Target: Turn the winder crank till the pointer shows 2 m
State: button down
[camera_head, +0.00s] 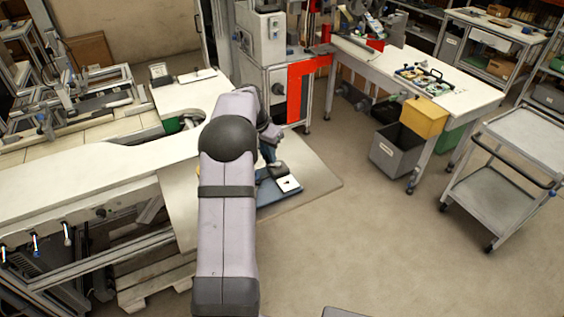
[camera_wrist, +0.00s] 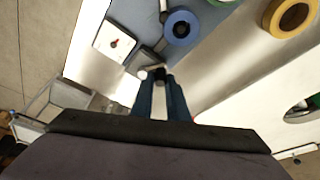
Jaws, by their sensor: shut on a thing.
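The winder's white dial plate (camera_wrist: 105,37) shows in the wrist view, with a small red mark and a dark pointer; its figures are too small to read. The dial also shows in the head view (camera_head: 289,184), right of my arm. A blue reel (camera_wrist: 181,40) sits beside the dark winder block (camera_wrist: 147,57). My gripper (camera_wrist: 161,79) has its blue fingers shut on the crank (camera_wrist: 153,68), at the block's near side. The fingers hide part of the crank handle. In the head view my arm hides most of the gripper and crank.
A yellow tape reel (camera_wrist: 271,17) and part of a green one (camera_wrist: 222,2) lie right of the winder in the wrist view. In the head view, a white bench (camera_head: 450,97) with bins and a trolley (camera_head: 485,194) stand right, with clear floor between.

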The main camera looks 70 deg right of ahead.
jog(key=shift+s+d+r, duration=0.1)
jog(key=shift+s+d, duration=0.05)
jog(key=shift+d+p, duration=0.15)
jog(key=shift+p, duration=0.25)
jog(key=shift+d+p, duration=0.4)
jog(key=shift+d, duration=0.05)
jog(key=shift+s, duration=0.1)
jog(key=shift+s+d+p, duration=0.25)
jog(key=shift+d+p, duration=0.3)
jog(key=shift+f, duration=0.2)
jog(key=shift+s, duration=0.1)
